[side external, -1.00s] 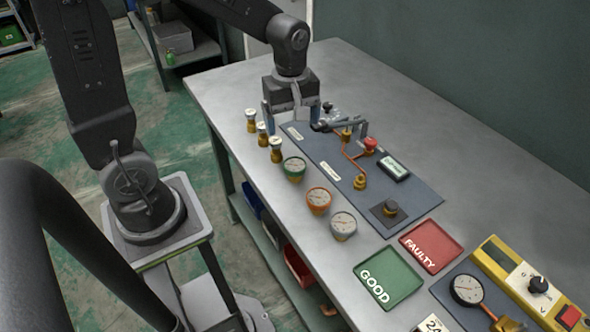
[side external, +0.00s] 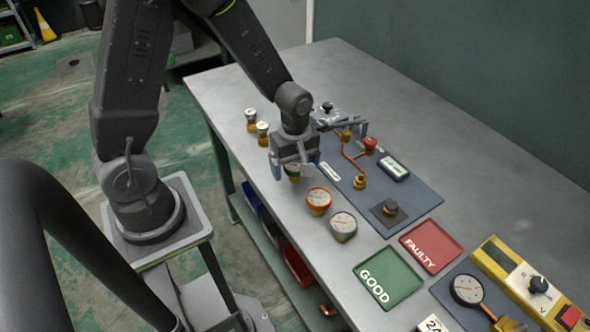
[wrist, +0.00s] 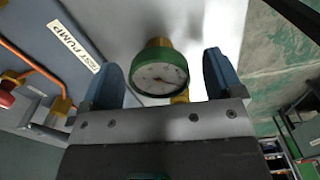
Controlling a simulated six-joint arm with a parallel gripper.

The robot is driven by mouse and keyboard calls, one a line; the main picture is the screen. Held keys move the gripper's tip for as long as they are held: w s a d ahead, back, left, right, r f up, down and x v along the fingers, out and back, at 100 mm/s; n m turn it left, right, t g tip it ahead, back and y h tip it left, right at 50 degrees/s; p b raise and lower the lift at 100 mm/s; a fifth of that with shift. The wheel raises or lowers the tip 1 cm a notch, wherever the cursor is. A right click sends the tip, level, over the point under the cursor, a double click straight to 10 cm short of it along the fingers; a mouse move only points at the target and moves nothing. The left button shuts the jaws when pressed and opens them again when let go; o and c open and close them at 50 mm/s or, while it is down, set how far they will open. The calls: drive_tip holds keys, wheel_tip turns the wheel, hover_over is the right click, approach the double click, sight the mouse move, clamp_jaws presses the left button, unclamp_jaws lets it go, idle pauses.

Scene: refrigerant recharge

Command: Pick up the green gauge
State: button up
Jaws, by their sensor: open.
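The green gauge (side external: 293,171) stands on the table, a green-rimmed dial on a brass base. In the side view it is partly hidden by my gripper (side external: 290,170), which has come down over it. In the wrist view the green gauge (wrist: 159,72) shows between the two blue fingers of my gripper (wrist: 166,78). There are gaps on both sides of the dial, so the fingers are open around it and not closed on it.
An orange gauge (side external: 319,199) and a grey-blue gauge (side external: 343,225) stand in line to the right. Brass fittings (side external: 262,132) stand on the left. The blue-grey panel (side external: 415,190) with copper pipework lies behind. Green GOOD tray (side external: 388,277) and red FAULTY tray (side external: 431,246) lie further right.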

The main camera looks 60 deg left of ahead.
drive_tip(key=shift+f, duration=0.9)
drive_tip(key=c, duration=1)
drive_tip(key=shift+r, duration=0.1)
